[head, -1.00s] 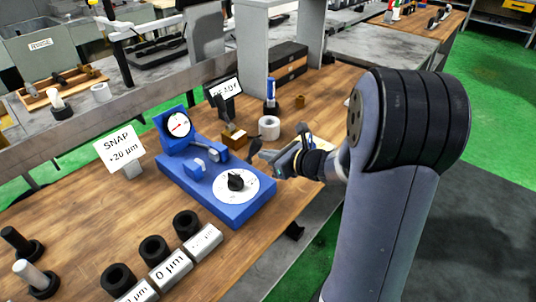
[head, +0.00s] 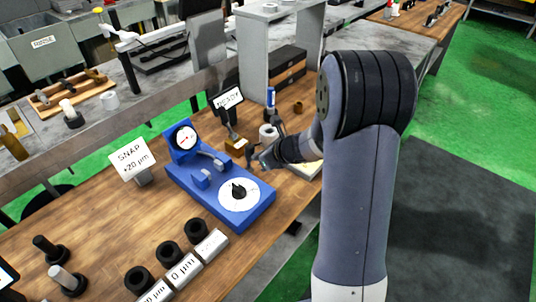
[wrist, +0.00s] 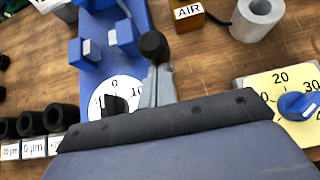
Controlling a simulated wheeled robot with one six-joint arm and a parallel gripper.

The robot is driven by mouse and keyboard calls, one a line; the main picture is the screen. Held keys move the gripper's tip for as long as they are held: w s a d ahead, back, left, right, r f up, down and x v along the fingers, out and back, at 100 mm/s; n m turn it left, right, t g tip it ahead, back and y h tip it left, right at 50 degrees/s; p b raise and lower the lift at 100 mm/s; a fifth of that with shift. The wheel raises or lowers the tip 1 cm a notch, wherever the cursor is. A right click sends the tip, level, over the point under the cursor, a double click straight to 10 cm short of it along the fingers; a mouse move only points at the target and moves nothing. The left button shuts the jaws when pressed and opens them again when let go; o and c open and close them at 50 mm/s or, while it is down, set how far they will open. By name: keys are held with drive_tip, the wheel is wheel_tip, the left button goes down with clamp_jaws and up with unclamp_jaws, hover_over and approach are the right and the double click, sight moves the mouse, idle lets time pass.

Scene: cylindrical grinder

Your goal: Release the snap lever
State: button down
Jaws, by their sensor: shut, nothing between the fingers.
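The blue snap gauge (head: 222,199) stands on the wooden bench, with a round dial indicator (head: 185,138) at its back and a white dial with a black knob (head: 238,191) at its front. Its two blue blocks (wrist: 121,38) show in the wrist view. My gripper (head: 256,159) is at the right side of the gauge, shut and empty. In the wrist view, my gripper (wrist: 158,82) has a black ball knob (wrist: 154,45), seemingly the snap lever's, just beyond its fingertips. I cannot tell whether they touch. My fingers partly hide the stalk below the ball.
A SNAP +20 µm sign (head: 132,158) stands left of the gauge and a READY display (head: 228,98) behind it. A white roll (wrist: 257,18) and yellow plate with blue knob (wrist: 300,105) lie to the right.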

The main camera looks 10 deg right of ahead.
drive_tip(key=shift+w+a+r+p, duration=0.6)
drive_tip(key=shift+w+p, duration=0.2)
drive_tip(key=shift+p, duration=0.2)
drive_tip(key=shift+w+a, duration=0.6)
drive_tip(key=shift+w, duration=0.2)
drive_tip(key=shift+w+a, duration=0.55)
drive_tip(key=shift+w, duration=0.2)
drive_tip(key=shift+w+r+p, duration=0.1)
drive_tip(key=shift+w+p, duration=0.05)
drive_tip(key=shift+p, duration=0.15)
drive_tip(key=shift+w+a+r, duration=0.1)
drive_tip(key=shift+a, duration=0.05)
